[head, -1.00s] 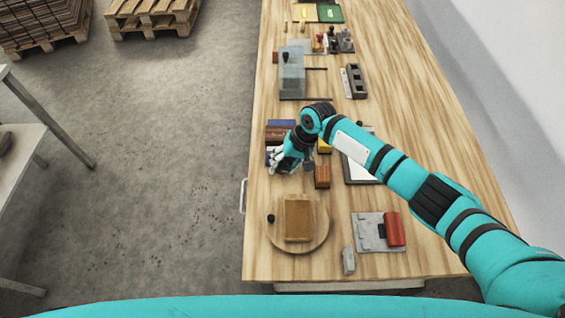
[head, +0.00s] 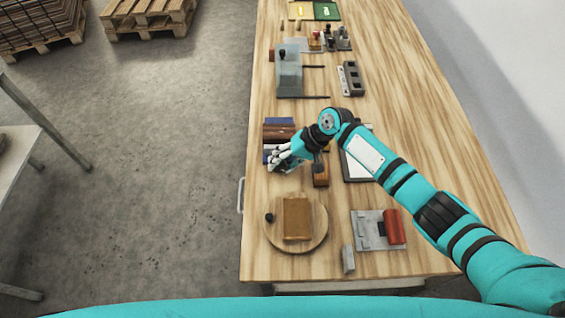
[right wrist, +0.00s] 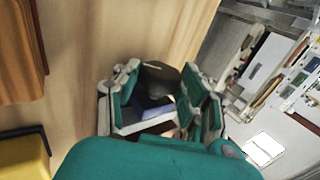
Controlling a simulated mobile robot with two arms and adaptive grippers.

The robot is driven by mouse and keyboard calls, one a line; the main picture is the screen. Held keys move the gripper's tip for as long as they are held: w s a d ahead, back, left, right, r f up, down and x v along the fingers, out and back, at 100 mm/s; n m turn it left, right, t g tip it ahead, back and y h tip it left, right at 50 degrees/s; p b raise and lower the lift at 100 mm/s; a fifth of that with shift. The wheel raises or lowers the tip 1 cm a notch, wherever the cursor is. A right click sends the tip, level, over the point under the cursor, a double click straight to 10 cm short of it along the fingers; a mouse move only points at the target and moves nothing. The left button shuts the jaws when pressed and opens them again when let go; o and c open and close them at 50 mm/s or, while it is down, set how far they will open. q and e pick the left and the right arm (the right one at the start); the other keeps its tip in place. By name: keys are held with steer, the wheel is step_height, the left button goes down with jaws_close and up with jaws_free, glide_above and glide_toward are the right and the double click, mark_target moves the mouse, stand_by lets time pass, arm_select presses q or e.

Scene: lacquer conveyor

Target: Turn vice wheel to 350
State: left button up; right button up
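My right gripper (head: 275,160) is over the left edge of the bench, beside a brown and blue block-like fixture (head: 279,132) that may be the vice. In the right wrist view its fingers (right wrist: 160,105) stand apart. A dark rounded part (right wrist: 158,78), possibly the vice wheel, shows between or just beyond them. I cannot tell whether the fingers touch it. The wheel is not clearly visible in the head view, where the gripper covers that area. My left gripper is not in view.
A brown block (head: 320,174) stands close to the right of the gripper. Nearer me are a round board (head: 276,239) with a tan block and a grey plate (head: 370,238) with a red roller. A grey box-like fixture (head: 290,84) stands farther along the bench (head: 420,110).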

steer(key=o, duration=0.4)
steer(key=shift+o, duration=0.2)
steer(key=v, duration=1.2)
